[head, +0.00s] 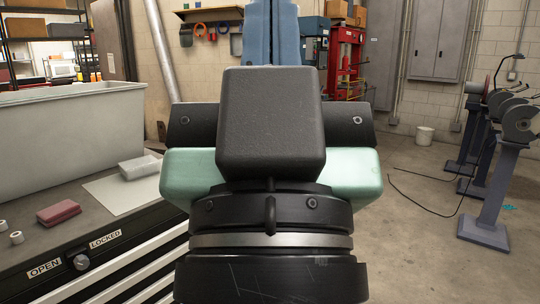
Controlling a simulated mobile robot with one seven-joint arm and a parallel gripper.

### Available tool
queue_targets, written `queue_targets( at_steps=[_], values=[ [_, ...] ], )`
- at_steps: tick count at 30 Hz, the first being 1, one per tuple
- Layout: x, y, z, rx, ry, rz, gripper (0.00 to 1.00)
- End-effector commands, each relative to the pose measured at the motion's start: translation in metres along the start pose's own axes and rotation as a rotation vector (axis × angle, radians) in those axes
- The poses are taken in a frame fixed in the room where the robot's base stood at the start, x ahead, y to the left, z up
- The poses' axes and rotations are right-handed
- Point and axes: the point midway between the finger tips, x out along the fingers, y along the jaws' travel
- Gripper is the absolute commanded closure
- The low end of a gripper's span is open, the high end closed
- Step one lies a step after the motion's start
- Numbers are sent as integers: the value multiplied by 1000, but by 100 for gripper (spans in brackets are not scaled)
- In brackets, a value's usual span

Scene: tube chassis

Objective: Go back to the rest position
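My gripper (270,130) fills the middle of the head view and is seen from behind. It shows a dark block in front of a pale green body with dark side parts, above a black wrist with a silver ring. Its fingertips are hidden or not clear to make out, so I cannot tell whether it is open or shut or holds anything. A blue upright shape (270,32) shows just above the dark block; I cannot tell what it is.
At left, a workbench (95,190) bears a large grey bin (70,135), a small pale tray (140,167), a dark red block (58,211) and small white rolls. Bench grinders (490,190) on stands are at right, with a cable on the floor. Open floor lies between.

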Motion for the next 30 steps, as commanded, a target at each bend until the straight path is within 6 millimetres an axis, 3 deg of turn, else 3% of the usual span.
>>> queue_targets(
  at_steps=[1, 15, 21, 30],
  values=[
    [26, 0, -24, 2, -1, -1, 100],
    [127, -1, -118, 6, -4, -3, 100],
    [144, -1, -134, 7, -4, -4, 100],
    [146, -1, -135, 7, -4, -4, 100]
  ],
)
